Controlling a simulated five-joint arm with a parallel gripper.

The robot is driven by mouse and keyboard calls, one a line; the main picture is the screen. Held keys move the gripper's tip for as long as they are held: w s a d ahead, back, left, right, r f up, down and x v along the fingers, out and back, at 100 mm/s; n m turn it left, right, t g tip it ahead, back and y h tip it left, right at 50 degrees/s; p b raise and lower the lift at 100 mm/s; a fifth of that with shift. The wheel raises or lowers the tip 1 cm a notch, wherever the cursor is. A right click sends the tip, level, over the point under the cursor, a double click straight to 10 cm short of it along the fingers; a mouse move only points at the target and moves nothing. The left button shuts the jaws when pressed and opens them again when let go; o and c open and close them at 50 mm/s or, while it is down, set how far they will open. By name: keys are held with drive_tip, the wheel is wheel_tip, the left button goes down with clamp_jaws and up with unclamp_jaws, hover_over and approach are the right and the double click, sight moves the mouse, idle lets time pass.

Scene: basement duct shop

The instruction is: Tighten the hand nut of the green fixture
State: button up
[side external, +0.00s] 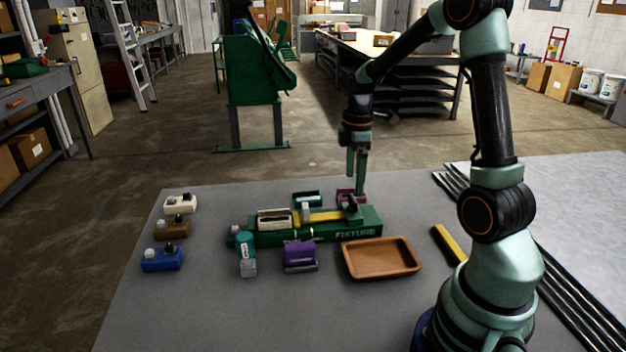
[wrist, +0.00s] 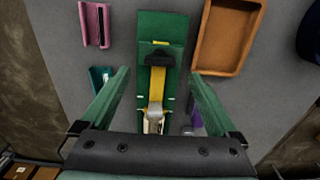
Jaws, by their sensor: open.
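The green fixture (side external: 325,236) lies on the grey table, its long side across the side view. A black hand nut (side external: 352,212) sits near its right end, over a yellow bar (side external: 325,216). In the wrist view, the hand nut (wrist: 159,58) is on the yellow bar (wrist: 156,88) along the green fixture (wrist: 152,25). A cream block (side external: 274,220) is at the fixture's left end. My gripper (side external: 356,178) points down above the hand nut, open and empty. In the wrist view, the fingers of my gripper (wrist: 160,76) are on either side of the fixture, clear of the nut.
A brown tray (side external: 380,272) and a purple block (side external: 300,256) stand in front of the fixture. A teal holder (side external: 307,198) and a magenta holder (side external: 345,194) are behind it. White, brown and blue blocks (side external: 161,260) line the left. Long dark bars (side external: 580,305) lie right.

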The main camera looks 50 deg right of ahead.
sight(353, 198)
wheel_tip(353, 198, down, 6)
drive_tip(key=shift+r, duration=0.15)
drive_tip(key=shift+c, duration=0.3)
drive_tip(key=c, duration=1.3)
